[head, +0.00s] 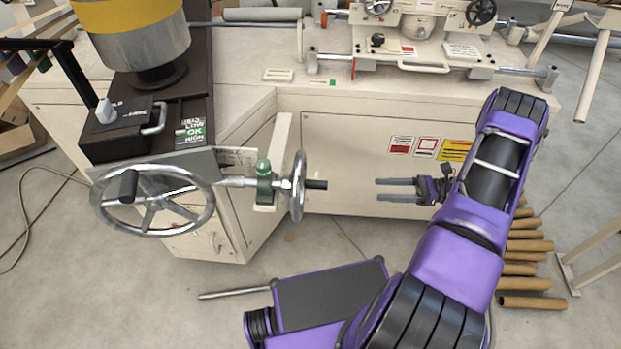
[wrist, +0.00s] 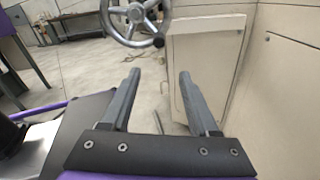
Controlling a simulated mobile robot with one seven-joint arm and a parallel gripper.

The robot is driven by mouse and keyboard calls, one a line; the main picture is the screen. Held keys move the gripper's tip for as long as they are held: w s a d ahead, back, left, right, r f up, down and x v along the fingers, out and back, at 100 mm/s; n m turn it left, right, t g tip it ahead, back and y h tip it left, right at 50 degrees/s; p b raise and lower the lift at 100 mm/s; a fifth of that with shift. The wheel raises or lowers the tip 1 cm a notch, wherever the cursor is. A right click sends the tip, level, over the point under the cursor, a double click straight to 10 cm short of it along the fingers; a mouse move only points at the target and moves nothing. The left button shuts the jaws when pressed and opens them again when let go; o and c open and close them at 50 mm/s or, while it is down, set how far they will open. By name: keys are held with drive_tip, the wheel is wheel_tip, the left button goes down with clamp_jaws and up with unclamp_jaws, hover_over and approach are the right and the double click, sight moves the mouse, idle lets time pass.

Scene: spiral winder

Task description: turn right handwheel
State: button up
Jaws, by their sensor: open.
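The right handwheel (head: 299,168) is a silver wheel seen nearly edge-on in the head view, on a shaft with a green fitting (head: 264,182). Its black handle (head: 317,184) sticks out to the right. My gripper (head: 379,190) is open and empty, right of the handle, with its two fingers pointing left at it across a gap. In the wrist view a spoked silver wheel, apparently the right handwheel (wrist: 134,20), is cut off by the top edge, with a dark knob (wrist: 158,42) at its lower right. It lies beyond the open fingers (wrist: 159,75).
A larger left handwheel (head: 152,200) stands on the cabinet's front left. The cream machine panel (head: 350,160) runs behind my gripper. Cardboard tubes (head: 530,283) lie on the floor at the right. Between my fingertips and the black handle the space is clear.

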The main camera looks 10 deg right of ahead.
drive_tip(key=p, duration=0.1)
approach(321, 186)
drive_tip(key=shift+m+t+y, duration=0.3)
drive_tip(key=x, duration=0.3)
drive_tip(key=f+x, duration=0.1)
drive_tip(key=x, duration=0.6)
drive_tip(key=shift+w+f, duration=0.3)
drive_tip(key=shift+f, duration=0.05)
clamp_jaws()
idle(0.6)
